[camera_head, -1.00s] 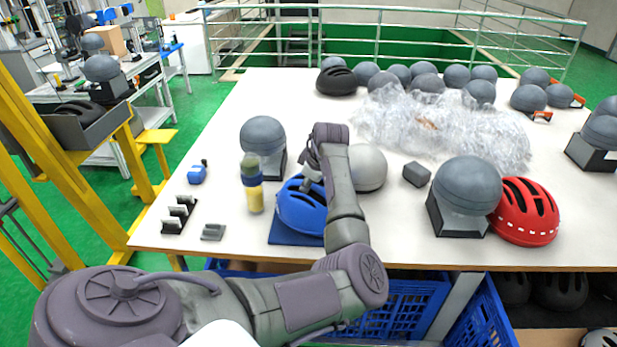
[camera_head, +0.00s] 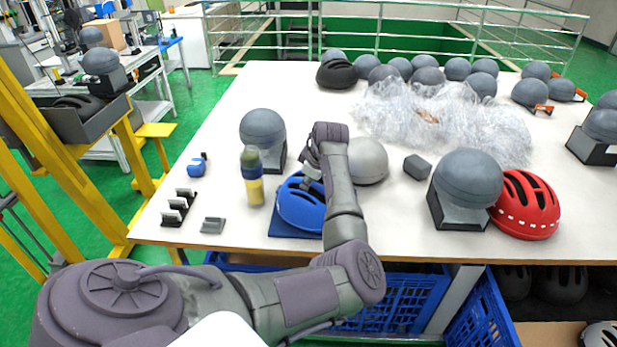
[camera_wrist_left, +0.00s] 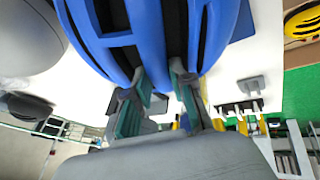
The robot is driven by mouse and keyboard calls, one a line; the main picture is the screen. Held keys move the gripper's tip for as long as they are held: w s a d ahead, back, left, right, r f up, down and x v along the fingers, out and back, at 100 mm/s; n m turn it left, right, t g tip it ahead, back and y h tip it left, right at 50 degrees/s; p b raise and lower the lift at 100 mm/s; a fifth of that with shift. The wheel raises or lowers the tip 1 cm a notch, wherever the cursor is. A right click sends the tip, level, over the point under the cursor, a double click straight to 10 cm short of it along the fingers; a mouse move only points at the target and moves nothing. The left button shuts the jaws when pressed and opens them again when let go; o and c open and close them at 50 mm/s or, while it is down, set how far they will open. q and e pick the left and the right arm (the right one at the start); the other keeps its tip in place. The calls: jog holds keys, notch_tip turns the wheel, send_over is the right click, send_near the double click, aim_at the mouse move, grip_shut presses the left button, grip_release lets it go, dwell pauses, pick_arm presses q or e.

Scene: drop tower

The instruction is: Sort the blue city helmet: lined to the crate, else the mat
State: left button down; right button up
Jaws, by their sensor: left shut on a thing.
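The blue city helmet (camera_head: 300,208) sits at the table's front edge, over the flat dark blue mat (camera_head: 283,231), part of which shows around it. My left gripper (camera_head: 311,180) is shut on the helmet's shell from above. In the left wrist view, the two fingers (camera_wrist_left: 160,94) grip a rib of the blue helmet (camera_wrist_left: 150,45) between its vents. The helmet's inside is hidden, so I cannot tell whether it is lined. A blue crate (camera_head: 407,300) stands below the table's front edge, partly behind my left arm. My right gripper is not in view.
A yellow bottle (camera_head: 252,178) and a grey headform (camera_head: 262,128) stand left of the helmet. A light grey helmet (camera_head: 369,161) is close on the right. A red helmet (camera_head: 525,207) lies beside another headform (camera_head: 466,180). Clear plastic wrap (camera_head: 440,120) covers the back middle.

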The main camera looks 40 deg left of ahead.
pick_arm(q)
jog(key=shift+f, duration=0.15)
jog(key=c, duration=0.9)
grip_release()
jog(key=shift+f, duration=0.1)
jog(key=c, duration=0.3)
jog(key=shift+r+p, duration=3.75)
jog(key=shift+r, duration=0.35)
